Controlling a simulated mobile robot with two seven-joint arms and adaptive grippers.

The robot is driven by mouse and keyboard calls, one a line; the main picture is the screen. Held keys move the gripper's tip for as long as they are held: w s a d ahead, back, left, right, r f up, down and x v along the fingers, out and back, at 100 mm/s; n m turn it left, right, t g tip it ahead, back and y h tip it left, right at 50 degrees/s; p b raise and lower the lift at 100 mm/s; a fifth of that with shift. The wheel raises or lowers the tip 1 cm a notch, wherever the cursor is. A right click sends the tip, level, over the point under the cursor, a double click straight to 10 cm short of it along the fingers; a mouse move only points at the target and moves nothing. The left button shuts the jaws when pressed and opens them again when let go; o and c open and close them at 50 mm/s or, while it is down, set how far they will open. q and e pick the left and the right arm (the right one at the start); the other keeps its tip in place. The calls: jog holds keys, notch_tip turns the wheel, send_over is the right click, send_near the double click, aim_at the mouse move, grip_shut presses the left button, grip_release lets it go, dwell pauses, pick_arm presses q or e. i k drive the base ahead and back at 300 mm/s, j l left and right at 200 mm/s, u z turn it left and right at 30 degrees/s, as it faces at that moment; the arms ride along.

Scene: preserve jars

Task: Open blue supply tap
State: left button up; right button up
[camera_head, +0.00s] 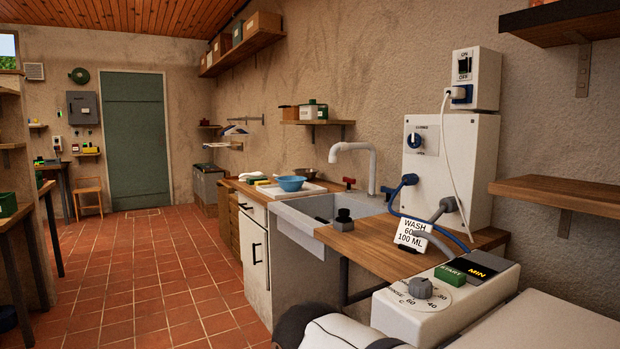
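A small blue tap handle (387,190) sits behind the sink's right end, close to the wall and left of the white wall unit. It is small in view, and I cannot tell whether it is open or closed. A red tap handle (349,181) stands further left, behind the sink. Neither of my grippers shows; only white and dark parts, probably of my arm, appear at the bottom edge.
The sink (290,222) has a white spout (353,155). A white machine with a control panel (445,290) fills the lower right. Tiled floor (150,290) is clear at left.

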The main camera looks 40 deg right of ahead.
aim_at(412, 140)
jog(key=i+z, duration=0.45)
jog(key=i+j+z, duration=0.1)
jog(key=i+z, duration=0.15)
jog(key=z, duration=0.2)
jog(key=i+j+z, duration=0.25)
jog(key=z, duration=0.25)
jog(key=i+j+z, duration=0.3)
jog(key=z, duration=0.15)
jog(key=j, duration=0.1)
